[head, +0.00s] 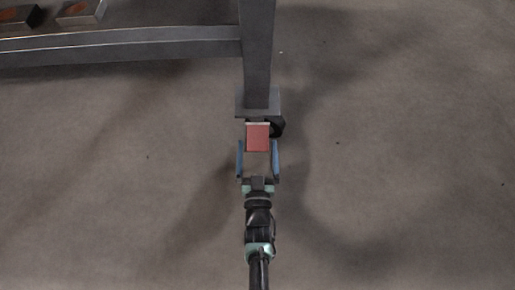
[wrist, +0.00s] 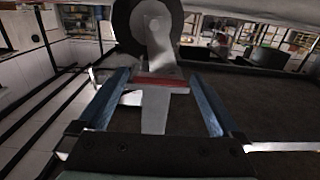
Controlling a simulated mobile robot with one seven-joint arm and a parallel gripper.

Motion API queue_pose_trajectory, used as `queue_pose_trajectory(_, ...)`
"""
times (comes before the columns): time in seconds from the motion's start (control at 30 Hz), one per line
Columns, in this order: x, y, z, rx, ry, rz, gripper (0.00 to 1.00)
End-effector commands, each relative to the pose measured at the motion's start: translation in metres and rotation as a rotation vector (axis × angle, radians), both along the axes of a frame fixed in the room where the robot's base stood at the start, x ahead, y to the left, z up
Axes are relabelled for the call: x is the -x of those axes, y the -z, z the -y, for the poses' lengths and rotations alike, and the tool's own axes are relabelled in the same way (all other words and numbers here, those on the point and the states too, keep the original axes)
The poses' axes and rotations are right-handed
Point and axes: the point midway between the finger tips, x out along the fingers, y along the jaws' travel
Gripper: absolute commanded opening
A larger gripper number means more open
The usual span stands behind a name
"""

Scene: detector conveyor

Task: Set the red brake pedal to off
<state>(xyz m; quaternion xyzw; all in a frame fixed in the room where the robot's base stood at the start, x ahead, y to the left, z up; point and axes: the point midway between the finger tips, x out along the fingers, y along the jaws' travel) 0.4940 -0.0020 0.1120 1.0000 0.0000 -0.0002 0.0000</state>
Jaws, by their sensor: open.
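The red brake pedal (head: 257,138) is at the foot of a grey metal leg in the head view, beside a black caster wheel (head: 278,126). In the wrist view the red pedal (wrist: 161,84) shows edge-on below the wheel (wrist: 152,22), with a grey metal piece under it. My gripper (head: 258,150) is open, with blue fingers to the left and right of the pedal's near end. In the wrist view the fingers of my gripper (wrist: 163,85) also flank the pedal. I cannot tell whether they touch it.
A grey metal frame (head: 257,60) with a crossbar (head: 120,45) stands above the pedal and runs to the left. The concrete floor (head: 400,170) is clear on both sides of my arm.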

Motion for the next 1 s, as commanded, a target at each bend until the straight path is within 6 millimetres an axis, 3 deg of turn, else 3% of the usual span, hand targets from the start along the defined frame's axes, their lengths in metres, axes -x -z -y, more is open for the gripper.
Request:
queue_pose_trajectory(0.07,0.0001,-0.0001,0.0000,0.000,0.000,0.000,0.93)
queue_pose_trajectory(0.57,0.0005,0.0002,0.0000,0.000,0.000,0.000,0.03)
queue_pose_trajectory(1.0,0.0080,-0.0048,0.0000,0.000,0.000,-0.021,0.00)
